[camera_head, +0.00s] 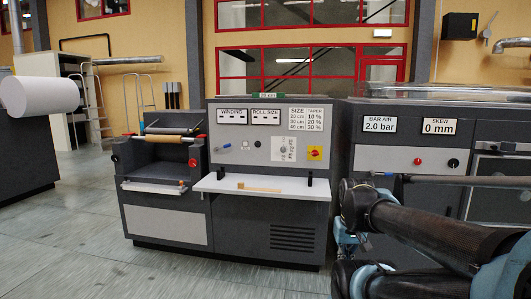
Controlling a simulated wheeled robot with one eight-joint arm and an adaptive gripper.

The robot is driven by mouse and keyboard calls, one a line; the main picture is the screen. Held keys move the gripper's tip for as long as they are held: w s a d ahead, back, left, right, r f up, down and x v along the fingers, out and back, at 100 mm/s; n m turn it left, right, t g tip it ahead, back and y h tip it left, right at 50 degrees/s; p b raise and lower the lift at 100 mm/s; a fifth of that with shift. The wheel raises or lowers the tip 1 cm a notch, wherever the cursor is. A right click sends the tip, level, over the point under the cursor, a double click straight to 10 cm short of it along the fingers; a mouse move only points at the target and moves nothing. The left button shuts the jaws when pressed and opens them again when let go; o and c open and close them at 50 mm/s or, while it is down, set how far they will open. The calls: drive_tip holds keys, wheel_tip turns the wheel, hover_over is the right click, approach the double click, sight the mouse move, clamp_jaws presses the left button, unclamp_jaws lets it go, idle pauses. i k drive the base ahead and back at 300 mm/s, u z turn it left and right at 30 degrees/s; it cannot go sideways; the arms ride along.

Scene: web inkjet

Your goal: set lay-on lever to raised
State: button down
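A grey console (268,232) stands in the middle, with a white shelf (225,183) and an upright control panel. A small blue handle (223,147) sticks out at the panel's left, below the winding display (233,117); it looks slightly tilted. No readable lay-on label shows, so I cannot tell for sure whether this is the lay-on lever. My arm (430,235) fills the lower right, in front of the neighbouring machine and apart from the handle. I cannot make out my gripper's fingers.
A roller unit (165,170) adjoins the console's left side. A yellow-and-red switch (315,153) is on the panel. A wooden piece (258,187) lies on the shelf. The floor (80,255) at lower left is clear.

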sight(216, 148)
drive_tip(key=i, duration=0.8)
drive_tip(key=u, duration=0.6)
drive_tip(key=i, duration=0.45)
drive_tip(key=u, duration=0.35)
